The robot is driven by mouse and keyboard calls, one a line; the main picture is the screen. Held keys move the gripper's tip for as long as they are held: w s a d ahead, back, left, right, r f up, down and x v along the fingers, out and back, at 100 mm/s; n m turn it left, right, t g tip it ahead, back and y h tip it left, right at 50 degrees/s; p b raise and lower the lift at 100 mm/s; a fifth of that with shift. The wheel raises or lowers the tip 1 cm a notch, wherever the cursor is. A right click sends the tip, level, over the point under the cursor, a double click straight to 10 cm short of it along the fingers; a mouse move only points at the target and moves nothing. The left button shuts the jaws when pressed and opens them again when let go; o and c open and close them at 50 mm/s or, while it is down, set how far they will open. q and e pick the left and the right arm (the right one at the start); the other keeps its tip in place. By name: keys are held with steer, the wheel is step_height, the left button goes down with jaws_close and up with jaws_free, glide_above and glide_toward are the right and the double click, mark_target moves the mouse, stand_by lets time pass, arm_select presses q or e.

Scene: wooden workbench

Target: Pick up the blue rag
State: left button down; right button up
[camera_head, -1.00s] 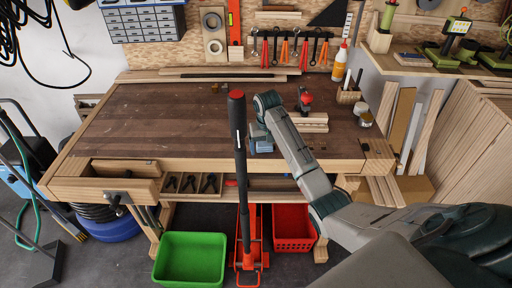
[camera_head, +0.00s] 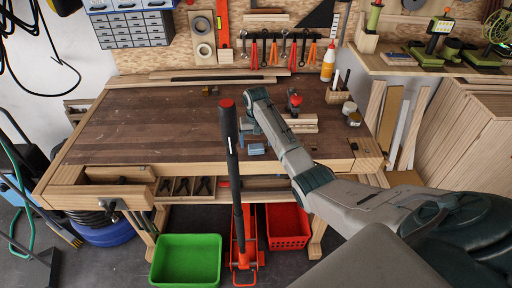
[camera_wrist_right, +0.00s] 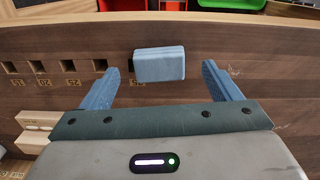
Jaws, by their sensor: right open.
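The blue rag (camera_head: 256,149) is a small folded blue-grey block lying on the workbench near its front edge. In the right wrist view the rag (camera_wrist_right: 160,64) sits between the fingertip ends, with a gap on both sides. My right gripper (camera_wrist_right: 160,72) is open, its two blue fingers apart and empty. In the head view the right gripper (camera_head: 249,125) is just behind the rag, partly hidden by its own wrist. My left gripper is not in view.
The wooden workbench (camera_head: 150,120) is mostly clear on its left. A black upright handle (camera_head: 232,160) rises in front of the bench. A green bin (camera_head: 187,260) and red crate (camera_head: 287,226) are below.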

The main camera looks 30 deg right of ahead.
mark_target(256, 147)
step_height(256, 147, down, 2)
steer(key=shift+f+p, duration=0.1)
steer(key=shift+p, duration=0.2)
steer(key=shift+d+f, duration=0.1)
steer(key=shift+f, duration=0.45)
steer(key=c, duration=1)
steer(key=shift+r, duration=0.1)
steer(key=shift+c, duration=0.2)
step_height(256, 147, up, 9)
steer(key=b, duration=0.3)
steer(key=shift+r, duration=0.5)
